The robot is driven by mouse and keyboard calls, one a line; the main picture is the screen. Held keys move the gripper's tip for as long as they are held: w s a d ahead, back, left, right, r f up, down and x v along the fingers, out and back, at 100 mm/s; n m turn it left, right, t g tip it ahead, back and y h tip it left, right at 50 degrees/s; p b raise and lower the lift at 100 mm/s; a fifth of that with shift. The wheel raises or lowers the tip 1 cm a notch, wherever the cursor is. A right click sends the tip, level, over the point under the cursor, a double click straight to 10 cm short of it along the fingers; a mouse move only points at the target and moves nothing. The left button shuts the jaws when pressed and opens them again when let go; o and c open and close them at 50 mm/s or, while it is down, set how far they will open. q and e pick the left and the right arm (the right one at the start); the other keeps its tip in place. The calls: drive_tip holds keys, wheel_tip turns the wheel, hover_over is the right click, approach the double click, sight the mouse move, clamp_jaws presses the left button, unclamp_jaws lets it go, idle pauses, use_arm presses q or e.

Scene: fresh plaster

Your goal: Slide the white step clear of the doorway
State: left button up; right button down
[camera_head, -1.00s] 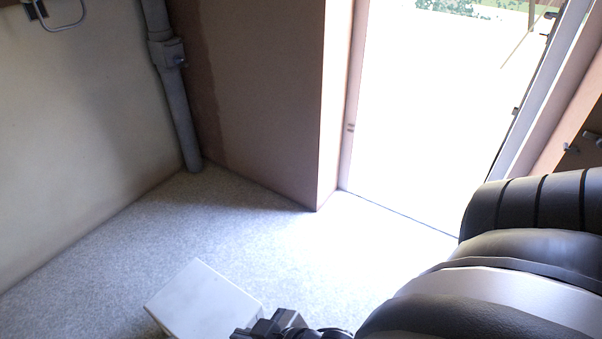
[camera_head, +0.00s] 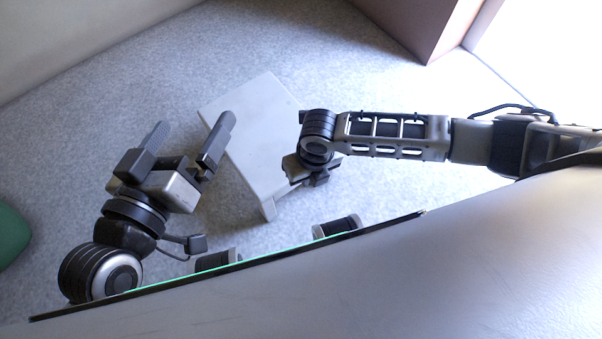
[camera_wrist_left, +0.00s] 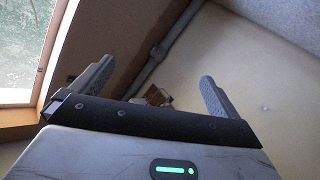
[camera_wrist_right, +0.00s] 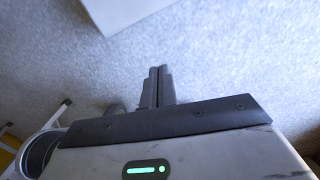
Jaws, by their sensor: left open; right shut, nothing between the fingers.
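The white step (camera_head: 262,125) stands on the grey carpet in the head view, its pale top and a front leg showing. Its corner shows at the top of the right wrist view (camera_wrist_right: 125,8). My left gripper (camera_head: 194,125) is open and empty, left of the step; one finger overlaps its left edge in the picture. The left wrist view shows its spread fingers (camera_wrist_left: 157,70) with nothing between. My right gripper (camera_head: 300,172) is at the step's right side, shut and empty (camera_wrist_right: 158,72); I cannot tell whether it touches the step. The bright doorway (camera_head: 540,45) is at top right.
A brown wall corner (camera_head: 425,30) stands beside the doorway. A green object (camera_head: 12,235) lies at the left edge. Carpet (camera_head: 130,75) is clear behind and left of the step. The left wrist view shows a wall pipe (camera_wrist_left: 175,35).

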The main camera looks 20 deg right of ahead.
wheel_tip(320, 180, down, 13)
drive_tip(key=w+d+n+h+b, duration=0.1)
drive_tip(key=d+n+b, duration=0.1)
drive_tip(key=b, duration=0.5)
use_arm(q)
wheel_tip(320, 180, up, 10)
drive_tip(key=w+m+t+h+b, duration=0.1)
drive_tip(key=m+t+h, duration=0.4)
drive_tip(key=m+h, duration=0.2)
drive_tip(key=shift+w+m+b, duration=0.2)
drive_tip(key=shift+m+b, duration=0.1)
drive_tip(key=shift+m, duration=0.7)
use_arm(e)
drive_tip(key=w, duration=0.2)
drive_tip(key=w+r, duration=0.1)
drive_tip(key=w, duration=0.1)
drive_tip(key=shift+a, duration=0.4)
use_arm(q)
drive_tip(key=shift+r, duration=0.1)
